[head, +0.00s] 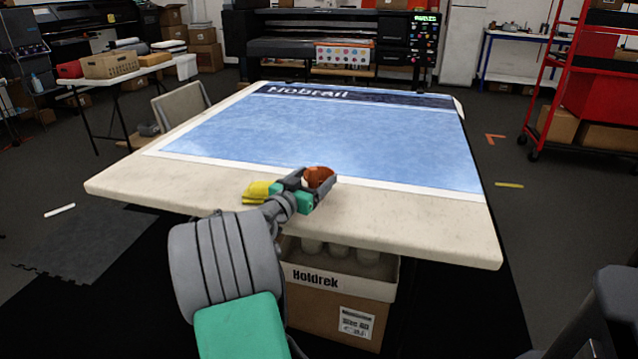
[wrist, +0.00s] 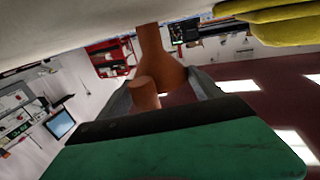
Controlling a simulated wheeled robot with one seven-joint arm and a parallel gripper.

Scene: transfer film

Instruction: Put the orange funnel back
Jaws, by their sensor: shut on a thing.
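The orange funnel (head: 319,175) is at my gripper (head: 310,187), over the front part of the table (head: 410,222). My gripper is shut on the funnel, with its dark fingers on either side of it. In the wrist view the funnel (wrist: 161,72) sits between the fingertips, with its narrow end against the pale table surface at the top of the picture. I cannot tell whether it touches the table. Part of the funnel is hidden by the fingers in the head view.
A folded yellow item (head: 257,192) lies just left of my gripper; it also shows in the wrist view (wrist: 275,22). Blue printed film (head: 330,135) covers most of the table. A carton (head: 338,290) with several pale containers stands below the front edge. The front right of the table is clear.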

